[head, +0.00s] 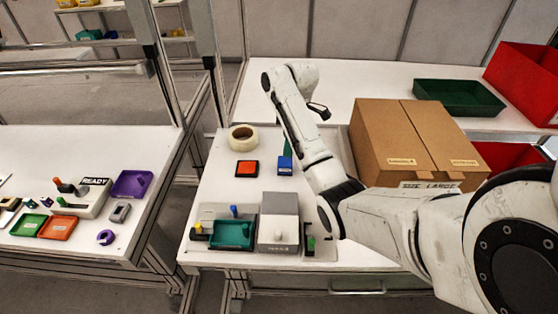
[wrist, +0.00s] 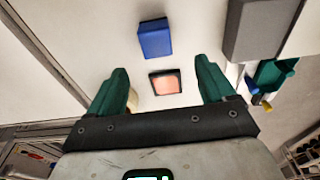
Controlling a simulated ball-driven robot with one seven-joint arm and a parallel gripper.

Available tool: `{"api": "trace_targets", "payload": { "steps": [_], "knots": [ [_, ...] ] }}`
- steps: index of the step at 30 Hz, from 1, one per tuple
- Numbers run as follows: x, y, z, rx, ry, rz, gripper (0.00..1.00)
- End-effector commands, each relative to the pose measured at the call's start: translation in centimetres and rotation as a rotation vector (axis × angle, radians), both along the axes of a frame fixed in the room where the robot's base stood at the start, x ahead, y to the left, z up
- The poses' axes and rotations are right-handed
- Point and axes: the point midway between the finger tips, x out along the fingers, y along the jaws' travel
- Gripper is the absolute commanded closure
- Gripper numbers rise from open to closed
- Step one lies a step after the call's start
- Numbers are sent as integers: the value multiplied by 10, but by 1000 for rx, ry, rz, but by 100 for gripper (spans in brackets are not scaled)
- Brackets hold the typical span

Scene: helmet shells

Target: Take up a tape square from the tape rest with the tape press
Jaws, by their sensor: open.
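An orange square in a black frame (head: 246,168) lies flat on the white bench, and looks like the tape rest; it also shows in the wrist view (wrist: 165,82). A blue block (head: 285,166), possibly the tape press, stands just right of it, and shows beyond it in the wrist view (wrist: 155,38). My gripper (wrist: 161,68) is open and empty. Its green fingers are wide apart in the wrist view, with the orange square in line with the gap. In the head view my arm mostly hides the gripper; a green strip behind the blue block may be a finger.
A tape roll (head: 242,137) stands behind the orange square. A grey box (head: 278,222) and a teal tray (head: 232,236) stand at the bench front. A large cardboard box (head: 400,140) stands to the right. Bare bench lies left of the orange square.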

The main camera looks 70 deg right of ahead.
Motion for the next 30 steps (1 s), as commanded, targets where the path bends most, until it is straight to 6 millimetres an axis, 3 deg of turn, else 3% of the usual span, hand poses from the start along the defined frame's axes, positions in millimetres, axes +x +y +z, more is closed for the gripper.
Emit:
{"api": "trace_targets", "payload": {
  "steps": [24, 30],
  "knots": [
    [9, -2, -97, 1, 2, 0, 17],
    [10, -2, -105, -1, 0, -1, 17]
  ]
}}
